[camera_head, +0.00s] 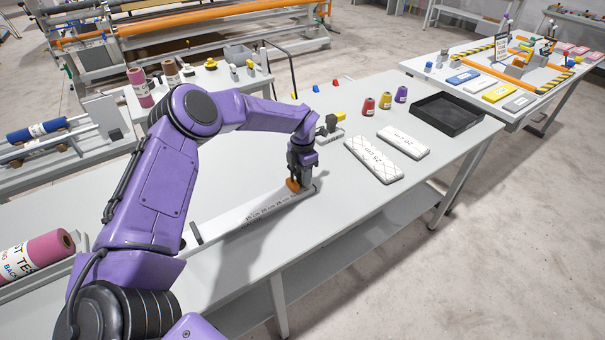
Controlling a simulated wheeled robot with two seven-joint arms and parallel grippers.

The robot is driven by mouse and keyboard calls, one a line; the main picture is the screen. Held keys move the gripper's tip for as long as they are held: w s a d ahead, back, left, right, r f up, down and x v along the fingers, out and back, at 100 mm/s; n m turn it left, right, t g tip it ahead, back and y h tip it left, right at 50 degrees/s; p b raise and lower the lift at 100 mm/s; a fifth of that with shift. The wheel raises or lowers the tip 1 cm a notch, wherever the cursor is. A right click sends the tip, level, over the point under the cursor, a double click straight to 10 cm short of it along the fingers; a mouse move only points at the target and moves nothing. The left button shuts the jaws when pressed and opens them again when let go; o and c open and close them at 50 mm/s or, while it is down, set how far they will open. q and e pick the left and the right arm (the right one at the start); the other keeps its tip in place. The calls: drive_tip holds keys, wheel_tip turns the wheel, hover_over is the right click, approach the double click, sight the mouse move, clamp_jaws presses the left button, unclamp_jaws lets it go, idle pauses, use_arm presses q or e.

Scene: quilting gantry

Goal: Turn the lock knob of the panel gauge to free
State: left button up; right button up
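The panel gauge (240,222) is a long pale bar with printed centimetre marks, lying slantwise on the long table. A dark upright stop (196,233) stands at its left end. The orange lock knob (292,185) sits near its right end, partly hidden by my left gripper. My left gripper (297,178) points down right at the knob. Its fingers are small and dark here, and I cannot tell whether they are closed on the knob. The knob's setting cannot be read. My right gripper is not in view.
Two white quilted pads (373,160) (404,142), a black tray (447,113) and red, yellow and purple thread cones (385,101) are to the right. A grey and yellow device (329,124) stands just behind the gripper. The table's front edge is close to the gauge.

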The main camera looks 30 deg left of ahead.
use_arm(q)
drive_tip(key=shift+f+m+b, duration=0.25)
drive_tip(key=shift+m+b, duration=0.25)
drive_tip(key=shift+b, duration=0.05)
drive_tip(key=shift+m+b, duration=0.35)
drive_tip(key=shift+m, duration=0.15)
drive_tip(key=shift+s+r+m, duration=0.1)
drive_tip(key=shift+r+m, duration=0.15)
drive_tip(key=shift+m, duration=0.25)
drive_tip(key=o, duration=1)
drive_tip(key=shift+o, duration=0.2)
